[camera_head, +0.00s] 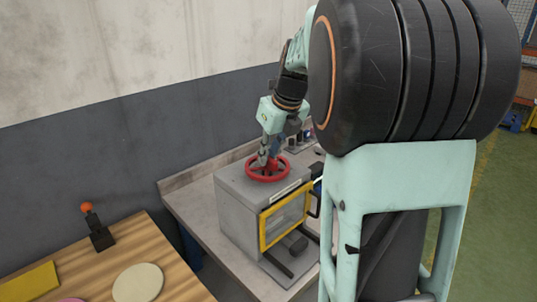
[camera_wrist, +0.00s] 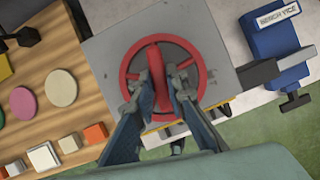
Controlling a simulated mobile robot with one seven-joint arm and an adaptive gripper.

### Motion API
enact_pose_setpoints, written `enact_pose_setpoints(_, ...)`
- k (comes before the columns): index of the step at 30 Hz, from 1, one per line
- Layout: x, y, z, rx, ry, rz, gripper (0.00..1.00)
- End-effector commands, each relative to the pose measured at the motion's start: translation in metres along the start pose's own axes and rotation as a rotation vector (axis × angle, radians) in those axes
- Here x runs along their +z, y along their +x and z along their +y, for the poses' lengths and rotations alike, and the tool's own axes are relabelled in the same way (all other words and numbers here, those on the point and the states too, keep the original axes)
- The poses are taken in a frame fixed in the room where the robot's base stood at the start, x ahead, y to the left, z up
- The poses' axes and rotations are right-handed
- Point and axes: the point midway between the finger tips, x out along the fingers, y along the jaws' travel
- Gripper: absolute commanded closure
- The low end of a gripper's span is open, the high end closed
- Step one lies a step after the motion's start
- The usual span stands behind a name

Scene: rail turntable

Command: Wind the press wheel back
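The press wheel (camera_head: 281,174) is a red spoked handwheel lying flat on top of a grey press box (camera_head: 238,203). In the wrist view the wheel (camera_wrist: 199,88) shows from above, with a thick red spoke running roughly up the picture. My gripper (camera_head: 266,160) reaches down onto the wheel from above. In the wrist view its two fingers (camera_wrist: 161,80) stand on either side of the red spoke, close in against it, and look shut on it. The fingers hide part of the wheel's middle and near rim.
The box has a yellow-framed window (camera_head: 284,220) on its front and stands on a grey bench (camera_head: 190,202). A blue bench vice (camera_wrist: 272,40) is close by. A wooden table (camera_head: 185,282) holds an orange-topped lever (camera_head: 99,236), discs and small blocks. A wall rises behind.

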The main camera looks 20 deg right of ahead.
Motion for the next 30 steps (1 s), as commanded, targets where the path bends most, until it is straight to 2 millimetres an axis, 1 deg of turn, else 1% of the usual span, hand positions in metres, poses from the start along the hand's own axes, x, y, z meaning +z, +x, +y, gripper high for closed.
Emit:
enact_pose_setpoints(8,0.0001,-0.0006,-0.0002,0.001,-0.003,0.0,1.0)
enact_pose_setpoints(14,0.0004,-0.0016,-0.0008,0.018,-0.041,0.001,1.0)
enact_pose_setpoints(20,0.0009,-0.0028,-0.002,0.062,-0.146,0.002,1.0)
enact_pose_setpoints(30,0.0024,-0.0041,-0.0036,0.182,-0.43,0.001,1.0)
